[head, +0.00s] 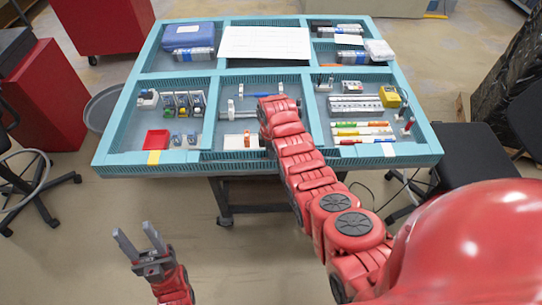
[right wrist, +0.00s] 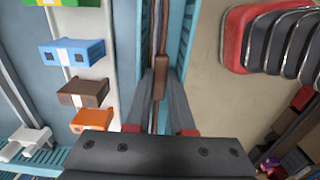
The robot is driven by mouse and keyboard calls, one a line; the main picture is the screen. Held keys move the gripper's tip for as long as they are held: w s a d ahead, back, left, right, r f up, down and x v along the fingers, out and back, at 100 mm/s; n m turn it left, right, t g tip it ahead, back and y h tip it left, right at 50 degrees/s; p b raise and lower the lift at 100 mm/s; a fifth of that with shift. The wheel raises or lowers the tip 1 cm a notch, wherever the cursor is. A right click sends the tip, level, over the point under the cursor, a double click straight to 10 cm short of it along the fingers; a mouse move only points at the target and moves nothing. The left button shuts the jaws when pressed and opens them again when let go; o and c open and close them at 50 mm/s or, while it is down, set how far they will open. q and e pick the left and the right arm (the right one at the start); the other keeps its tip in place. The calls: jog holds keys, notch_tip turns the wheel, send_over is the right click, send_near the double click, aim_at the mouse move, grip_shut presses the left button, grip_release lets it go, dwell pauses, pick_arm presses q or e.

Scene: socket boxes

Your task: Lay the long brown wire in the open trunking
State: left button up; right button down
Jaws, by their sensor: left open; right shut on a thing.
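The brown wire (right wrist: 163,30) runs up and down the middle of the right wrist view, with a thicker brown piece between my fingertips. My right gripper (right wrist: 160,80) is shut on it. The wire lies in line with the teal slotted trunking (right wrist: 183,35), between its walls; I cannot tell how deep it sits. In the head view the right arm reaches over the teal-framed board (head: 125,159), and the arm hides its gripper and the wire. My left gripper (head: 138,236) is open and empty, in front of the board and well clear of it.
Blue (right wrist: 72,53), brown (right wrist: 83,93) and orange (right wrist: 90,120) terminal blocks stand on a rail left of the trunking. The board holds a red tray (head: 156,139), a blue case (head: 188,36) and a white sheet (head: 265,43). Open floor lies around my left gripper.

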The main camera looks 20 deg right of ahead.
dwell(0.3)
jog(key=c, duration=0.7)
grip_release()
jog(key=shift+w+r, duration=0.2)
jog(key=shift+r, duration=0.35)
notch_tip(320, 180, up, 7)
jog(key=p, duration=0.2)
jog(key=shift+s+f+p, duration=0.1)
jog(key=shift+s+p, duration=0.05)
jog(key=shift+p, duration=0.25)
jog(key=shift+r, duration=0.55)
